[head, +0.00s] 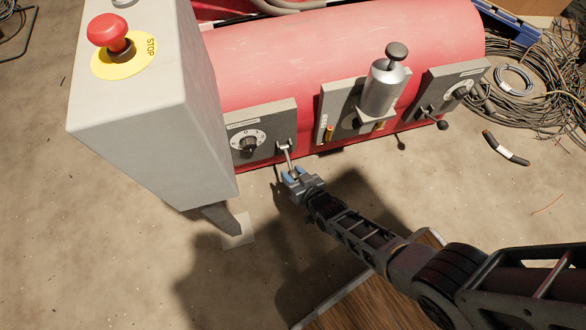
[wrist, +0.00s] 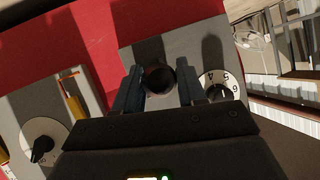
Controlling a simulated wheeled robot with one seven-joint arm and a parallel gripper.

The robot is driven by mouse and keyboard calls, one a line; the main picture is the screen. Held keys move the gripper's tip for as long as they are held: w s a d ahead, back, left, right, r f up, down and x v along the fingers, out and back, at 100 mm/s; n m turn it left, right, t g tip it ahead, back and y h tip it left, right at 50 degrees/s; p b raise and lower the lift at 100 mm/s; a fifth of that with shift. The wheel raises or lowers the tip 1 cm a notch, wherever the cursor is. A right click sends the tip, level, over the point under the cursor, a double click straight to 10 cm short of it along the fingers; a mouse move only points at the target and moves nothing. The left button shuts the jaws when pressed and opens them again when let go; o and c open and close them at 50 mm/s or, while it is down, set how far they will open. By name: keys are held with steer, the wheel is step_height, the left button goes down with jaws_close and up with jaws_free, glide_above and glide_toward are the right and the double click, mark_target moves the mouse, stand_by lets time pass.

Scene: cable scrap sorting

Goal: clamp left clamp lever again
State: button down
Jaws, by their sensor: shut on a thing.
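The left clamp lever (head: 286,157) sits on the right side of the left grey panel (head: 262,116), beside a numbered dial (head: 248,143). It points down and out from the panel. My gripper (head: 292,176) is at the lever's lower end and is shut on it. In the wrist view the lever's dark round knob (wrist: 160,78) lies between the two fingers of my gripper (wrist: 160,92). The dial (wrist: 220,84) shows just to the right there. The lever's shaft is hidden behind the knob in that view.
The red drum (head: 340,50) carries a middle panel with a metal cylinder (head: 381,88) and a right panel with another lever (head: 434,119). A grey post with a red stop button (head: 108,32) stands close on the left. Cables (head: 530,85) lie at right.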

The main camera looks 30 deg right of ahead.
mark_target(293, 172)
steer(key=shift+r+g+p, duration=0.55)
steer(key=shift+r+g, duration=0.25)
steer(key=shift+w+d+r+m+g+y, duration=0.1)
steer(key=shift+w+r+m+g+y, duration=0.05)
steer(key=shift+r+g, duration=0.25)
steer(key=shift+w+r+m+g+y, duration=0.1)
steer(key=shift+r+m+g+y, duration=0.05)
steer(key=shift+r+g, duration=0.2)
steer(key=shift+w+d+r+p, duration=0.15)
steer(key=shift+w+r, duration=0.1)
steer(key=shift+r, duration=0.2)
steer(key=shift+w+r+p, duration=0.15)
steer(key=shift+w+r, duration=0.15)
steer(key=shift+r, duration=0.2)
steer(key=shift+w+d+r+p, duration=0.15)
steer(key=shift+w+r, duration=0.1)
steer(key=shift+r, duration=0.2)
steer(key=shift+w, duration=0.1)
steer(key=c, duration=1.1)
jaws_free()
steer(key=o, duration=0.4)
steer(key=shift+f, duration=0.1)
steer(key=shift+s+a+f, duration=0.1)
steer(key=shift+s, duration=0.15)
steer(key=shift+s, duration=0.1)
